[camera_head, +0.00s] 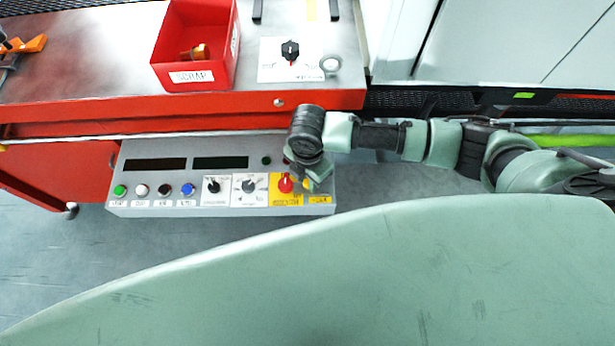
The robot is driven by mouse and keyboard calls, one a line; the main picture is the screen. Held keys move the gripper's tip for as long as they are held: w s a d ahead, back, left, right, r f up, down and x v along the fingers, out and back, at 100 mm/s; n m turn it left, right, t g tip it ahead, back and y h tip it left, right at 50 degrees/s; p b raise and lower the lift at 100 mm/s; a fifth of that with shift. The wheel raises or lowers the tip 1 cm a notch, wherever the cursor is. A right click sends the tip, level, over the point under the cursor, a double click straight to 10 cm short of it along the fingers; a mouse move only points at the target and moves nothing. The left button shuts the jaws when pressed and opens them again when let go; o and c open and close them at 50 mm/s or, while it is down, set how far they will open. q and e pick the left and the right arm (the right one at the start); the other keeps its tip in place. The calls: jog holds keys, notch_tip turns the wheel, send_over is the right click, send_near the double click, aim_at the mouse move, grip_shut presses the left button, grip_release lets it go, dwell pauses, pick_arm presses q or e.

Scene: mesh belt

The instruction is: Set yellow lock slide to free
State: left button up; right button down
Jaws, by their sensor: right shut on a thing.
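The control panel (150,207) hangs on the front of the red bench, with a yellow label (319,199) at its right end. My right gripper (318,182) points down at this end, just above the yellow label and right of the red knob (285,184). Its fingers are shut at the place of the yellow lock slide, and they hide the slide almost wholly. I cannot read the slide's position. My left gripper is out of view.
The panel also has several buttons, a black selector (213,186) and a grey selector (249,186). A red scrap bin (190,76) and another black knob (290,50) are on the bench top (90,70). Bare floor (60,260) lies in front.

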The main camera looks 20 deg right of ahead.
jog(key=d+p, duration=0.1)
jog(key=s+d+p, duration=0.1)
jog(key=d, duration=0.1)
jog(key=shift+d+r, duration=0.15)
jog(key=shift+r, duration=0.05)
jog(key=shift+d+f, duration=0.1)
jog(key=shift+d, duration=0.1)
jog(key=shift+f, duration=0.1)
jog(key=c, duration=1.5)
grip_release()
jog(key=o, duration=0.3)
jog(key=shift+s, duration=0.1)
jog(key=shift+r, duration=0.25)
notch_tip(320, 180, up, 7)
jog(key=shift+r+b, duration=0.2)
jog(key=shift+b, duration=0.1)
